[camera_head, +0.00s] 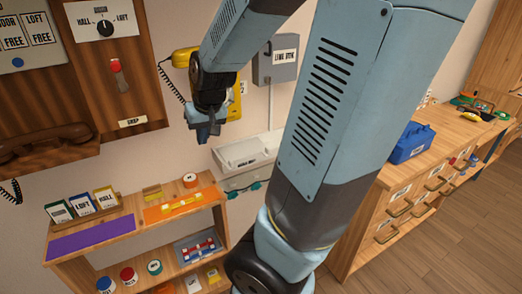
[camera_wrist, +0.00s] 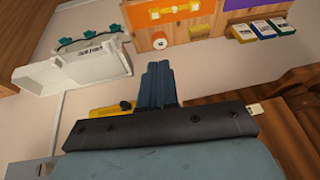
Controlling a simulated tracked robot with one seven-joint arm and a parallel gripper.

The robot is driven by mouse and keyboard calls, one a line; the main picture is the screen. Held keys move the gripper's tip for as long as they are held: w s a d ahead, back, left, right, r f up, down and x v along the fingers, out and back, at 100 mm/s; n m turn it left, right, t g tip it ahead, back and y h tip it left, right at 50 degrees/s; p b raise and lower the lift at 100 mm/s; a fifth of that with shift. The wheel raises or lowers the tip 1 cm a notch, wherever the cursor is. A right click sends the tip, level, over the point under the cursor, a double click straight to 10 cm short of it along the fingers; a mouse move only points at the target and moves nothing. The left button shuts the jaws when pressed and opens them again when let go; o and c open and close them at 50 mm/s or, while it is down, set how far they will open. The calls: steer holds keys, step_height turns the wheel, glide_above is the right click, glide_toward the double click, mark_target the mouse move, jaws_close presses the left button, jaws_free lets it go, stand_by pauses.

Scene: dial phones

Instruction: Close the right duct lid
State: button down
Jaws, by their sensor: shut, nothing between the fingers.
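A white duct box (camera_head: 247,155) with a labelled face is on the wall, right of my gripper and partly hidden by my arm. It also shows in the wrist view (camera_wrist: 92,66), at the left. A pale flat panel (camera_wrist: 45,92) juts from it there and looks like its lid, standing open; I cannot be sure of its angle. Teal clips (camera_wrist: 88,36) line the duct's far side in that view. My gripper (camera_head: 203,133) is shut and empty in front of the wall. Its closed fingers (camera_wrist: 159,70) point toward bare wall, apart from the duct.
A wooden shelf (camera_head: 226,236) with coloured trays and card boxes stands below. A yellow phone (camera_head: 184,57) and a grey box (camera_head: 276,60) are on the wall. A wooden counter (camera_head: 440,139) with a blue toolbox (camera_head: 411,143) is at right. The floor there is clear.

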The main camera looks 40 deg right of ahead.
steer(key=w+d+f+m+g+h, duration=0.15)
steer(key=w+d+f, duration=0.25)
steer(key=d+f, duration=0.5)
steer(key=h, duration=0.6)
glide_toward(264, 152)
steer(key=shift+w+a+f, duration=0.65)
steer(key=shift+a+f, duration=0.45)
steer(key=shift+f, duration=0.1)
steer(key=x, duration=0.3)
steer(key=shift+a, duration=0.1)
steer(key=shift+s+d+r, duration=0.1)
steer(key=shift+s+d, duration=0.05)
steer(key=shift+d, duration=0.3)
steer(key=shift+s+d, duration=0.15)
steer(key=shift+d, duration=0.3)
steer(key=shift+s+d, duration=0.15)
steer(key=shift+d, duration=0.8)
